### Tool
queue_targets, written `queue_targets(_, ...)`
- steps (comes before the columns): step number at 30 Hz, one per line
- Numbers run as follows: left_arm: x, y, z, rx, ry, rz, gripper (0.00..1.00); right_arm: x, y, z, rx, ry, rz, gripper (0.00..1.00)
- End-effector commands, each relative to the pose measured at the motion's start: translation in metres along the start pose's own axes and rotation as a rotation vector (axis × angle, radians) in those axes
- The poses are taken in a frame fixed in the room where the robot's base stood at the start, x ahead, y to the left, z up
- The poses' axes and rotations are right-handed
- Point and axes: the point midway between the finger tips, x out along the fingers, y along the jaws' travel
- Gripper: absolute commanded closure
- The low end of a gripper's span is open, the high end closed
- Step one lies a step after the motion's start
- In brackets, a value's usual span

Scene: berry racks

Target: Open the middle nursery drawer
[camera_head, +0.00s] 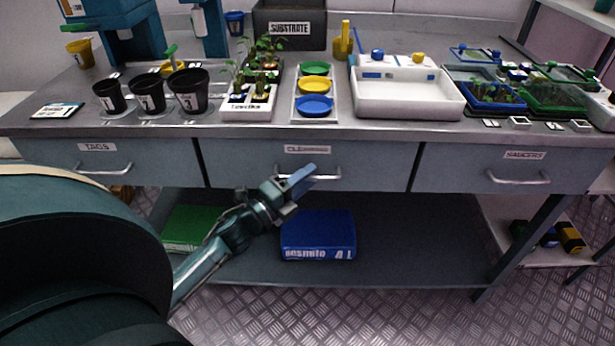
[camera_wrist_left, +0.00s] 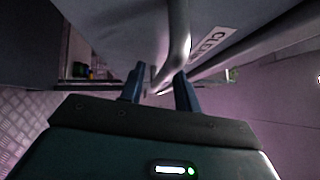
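The middle drawer (camera_head: 375,165), with a "CLEANING"-like label, looks shut, its grey front in line with its neighbours. Its bar handle (camera_head: 326,178) is partly hidden behind my left gripper (camera_head: 302,178). In the left wrist view the drawer's handle (camera_wrist_left: 181,40) runs down towards the space between the two fingers of my left gripper (camera_wrist_left: 160,88). The fingers stand apart, one on each side of the handle's line; whether they touch it I cannot tell. My right gripper is not in view.
The "TAGS" drawer (camera_head: 125,158) and the "SAUCERS" drawer (camera_head: 520,170) flank it. The bench top holds pots, saucers (camera_head: 314,87) and a white tray (camera_head: 405,108). A blue bag (camera_head: 320,228) and a green item (camera_head: 190,225) lie on the lower shelf.

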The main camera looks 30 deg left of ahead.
Motion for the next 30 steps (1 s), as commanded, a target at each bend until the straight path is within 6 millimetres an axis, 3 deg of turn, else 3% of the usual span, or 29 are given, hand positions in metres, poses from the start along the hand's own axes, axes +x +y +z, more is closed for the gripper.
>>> queue_targets(12,0.0091,0.0001,0.0000,0.000,0.000,0.001,0.68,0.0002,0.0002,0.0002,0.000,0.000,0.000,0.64)
queue_targets(24,0.0088,0.0001,0.0000,-0.001,0.000,0.001,1.00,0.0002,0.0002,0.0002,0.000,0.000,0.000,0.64)
queue_targets(30,0.0088,0.0001,-0.0001,-0.001,0.000,0.001,1.00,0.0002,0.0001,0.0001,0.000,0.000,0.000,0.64)
